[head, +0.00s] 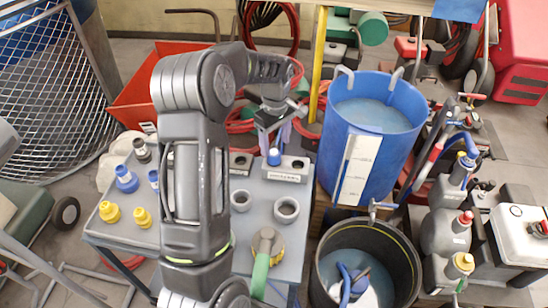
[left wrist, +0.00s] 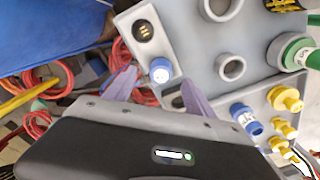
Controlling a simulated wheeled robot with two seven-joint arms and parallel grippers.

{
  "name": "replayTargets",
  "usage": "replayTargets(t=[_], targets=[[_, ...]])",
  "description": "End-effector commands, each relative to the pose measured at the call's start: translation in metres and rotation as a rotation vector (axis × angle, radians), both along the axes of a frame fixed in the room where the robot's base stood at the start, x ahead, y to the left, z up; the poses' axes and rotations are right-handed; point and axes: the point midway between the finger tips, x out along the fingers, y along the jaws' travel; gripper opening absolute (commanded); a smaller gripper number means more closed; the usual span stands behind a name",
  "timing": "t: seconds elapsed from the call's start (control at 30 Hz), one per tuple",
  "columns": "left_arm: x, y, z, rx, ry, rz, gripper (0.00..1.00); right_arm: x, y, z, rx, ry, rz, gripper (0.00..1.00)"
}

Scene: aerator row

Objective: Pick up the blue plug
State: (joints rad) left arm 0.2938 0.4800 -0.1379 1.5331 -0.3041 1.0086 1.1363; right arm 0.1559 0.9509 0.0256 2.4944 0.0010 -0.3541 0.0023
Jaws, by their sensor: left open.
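A blue plug (head: 274,157) stands upright on a light grey labelled block at the far edge of the grey bench. In the left wrist view the same blue plug (left wrist: 160,71) shows from above, with a pale top. My left gripper (head: 276,133) is open and empty just above it. In the left wrist view its two purple fingers lie on either side of the plug, apart from it. The exact height gap is hard to tell. Other blue plugs (head: 126,179) stand at the bench's left side, partly behind my left arm. My right gripper is out of view.
On the bench (head: 257,208) are yellow fittings (head: 109,212), grey rings (head: 287,209) and a green-handled tool (head: 262,262). A dark socket (left wrist: 144,31) sits beside the plug. A blue barrel (head: 400,130) rises close to the right, above a black bucket (head: 398,240).

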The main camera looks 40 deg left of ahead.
Motion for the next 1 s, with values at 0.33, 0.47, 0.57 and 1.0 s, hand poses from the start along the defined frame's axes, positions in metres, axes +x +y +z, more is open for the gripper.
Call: replayTargets(t=[0.33,0.47,0.57,1.0], targets=[[-0.003,0.003,-0.044,-0.001,0.004,0.000,0.64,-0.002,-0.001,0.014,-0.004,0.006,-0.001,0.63],[-0.002,0.003,-0.049,0.000,0.000,-0.001,0.64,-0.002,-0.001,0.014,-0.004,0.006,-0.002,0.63],[-0.002,0.003,-0.049,0.000,0.000,0.000,0.64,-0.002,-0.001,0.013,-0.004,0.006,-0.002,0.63],[-0.002,0.004,-0.049,-0.001,0.001,0.000,0.63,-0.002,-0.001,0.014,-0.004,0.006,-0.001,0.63]])
